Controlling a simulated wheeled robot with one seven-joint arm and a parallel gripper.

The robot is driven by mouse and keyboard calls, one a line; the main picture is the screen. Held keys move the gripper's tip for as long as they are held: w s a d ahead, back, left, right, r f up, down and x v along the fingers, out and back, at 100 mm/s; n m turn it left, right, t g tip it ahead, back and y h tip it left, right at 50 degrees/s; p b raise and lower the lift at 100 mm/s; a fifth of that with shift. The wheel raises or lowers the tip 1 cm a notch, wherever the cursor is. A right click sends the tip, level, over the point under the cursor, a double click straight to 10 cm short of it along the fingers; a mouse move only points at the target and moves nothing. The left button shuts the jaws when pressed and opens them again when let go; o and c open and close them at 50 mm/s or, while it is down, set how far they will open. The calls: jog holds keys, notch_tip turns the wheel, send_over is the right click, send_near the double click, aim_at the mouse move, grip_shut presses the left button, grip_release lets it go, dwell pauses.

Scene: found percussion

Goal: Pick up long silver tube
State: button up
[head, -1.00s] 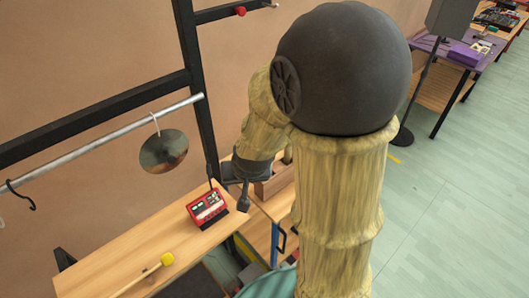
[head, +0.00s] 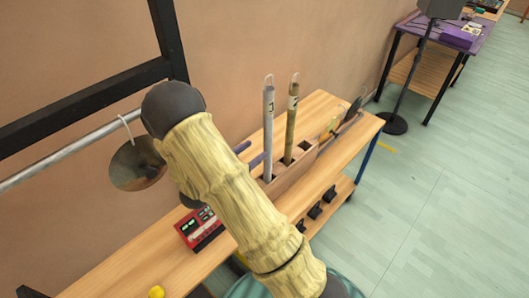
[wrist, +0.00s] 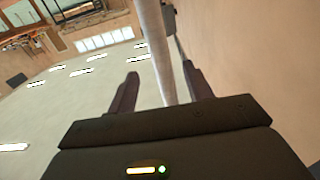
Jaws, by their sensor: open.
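In the head view a long silver tube (head: 268,130) stands upright in a wooden rack (head: 290,192) on the bench. It has a dark mark near its top and a loop above it. A brass-coloured tube (head: 291,122) stands to its right. My gripper (wrist: 163,82) shows in the wrist view with its two dark fingers apart. A pale grey pole (wrist: 155,45) runs down the picture between the fingers. I cannot tell whether it is the silver tube or the metal rail, or whether it touches a finger.
A metal rail (head: 65,152) with a hanging dark disc (head: 136,166) is at the left, by a black frame (head: 172,50). A red device (head: 201,230) sits on the bench (head: 130,270). Tools stand right of the tubes. Open floor (head: 440,200) lies at the right.

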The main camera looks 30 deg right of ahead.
aim_at(265, 140)
jog(key=shift+s+r, duration=0.15)
jog(key=shift+s, duration=0.05)
jog(key=shift+w+d+r, duration=0.1)
jog(key=shift+d, duration=0.3)
jog(key=shift+p+x, duration=0.4)
jog(key=shift+x, duration=0.4)
jog(key=shift+w+a, duration=0.1)
jog(key=shift+w, duration=0.05)
jog(key=shift+w, duration=0.1)
jog(key=x, duration=0.1)
jog(key=p+x, duration=0.1)
jog(key=x, duration=0.1)
jog(key=p+x, duration=0.1)
jog(key=x, duration=0.1)
jog(key=shift+r, duration=0.25)
